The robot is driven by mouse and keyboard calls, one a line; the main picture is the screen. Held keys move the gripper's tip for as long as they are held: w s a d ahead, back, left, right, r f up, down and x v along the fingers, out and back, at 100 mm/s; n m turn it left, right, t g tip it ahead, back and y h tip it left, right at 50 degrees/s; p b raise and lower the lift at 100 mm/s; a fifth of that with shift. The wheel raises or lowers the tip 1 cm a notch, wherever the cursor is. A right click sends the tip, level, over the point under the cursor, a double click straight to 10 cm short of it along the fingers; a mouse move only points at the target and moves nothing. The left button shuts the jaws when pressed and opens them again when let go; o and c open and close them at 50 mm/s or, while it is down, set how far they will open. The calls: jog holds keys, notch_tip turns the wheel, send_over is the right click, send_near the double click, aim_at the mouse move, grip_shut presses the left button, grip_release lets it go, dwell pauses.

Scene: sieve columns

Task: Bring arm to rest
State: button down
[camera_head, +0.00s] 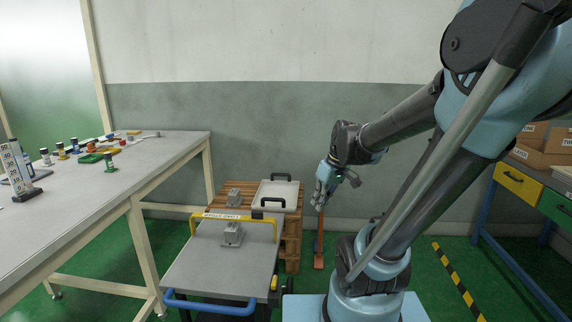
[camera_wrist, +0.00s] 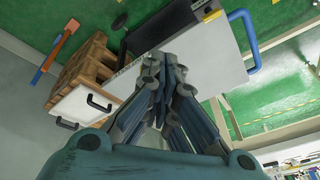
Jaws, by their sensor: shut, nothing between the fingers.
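My gripper (camera_head: 322,199) hangs in the air at the end of my bent arm, to the right of the wooden pallet stack in the head view. Its fingers point down. In the wrist view my gripper (camera_wrist: 165,62) has its fingers together, with nothing between them. Behind the fingers in that view lies the grey top of the cart (camera_wrist: 225,72). The fingers touch nothing that I can see.
The cart (camera_head: 206,271) with blue and yellow handles stands in front of the pallets (camera_head: 292,240), which bear a white tray (camera_head: 279,190). A long workbench (camera_head: 105,190) is at left. A drawer bench (camera_head: 516,184) is at right. A broom-like tool (camera_head: 319,262) leans by the wall.

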jog(key=s+d+f+m+h, duration=0.3)
jog(key=s+d+f+m, duration=0.2)
jog(key=s+d, duration=0.3)
jog(key=s+m, duration=0.1)
jog(key=s, duration=0.2)
jog(key=shift+s, duration=0.15)
jog(key=shift+w+f, duration=0.25)
jog(key=shift+w, duration=0.2)
dwell(2.3)
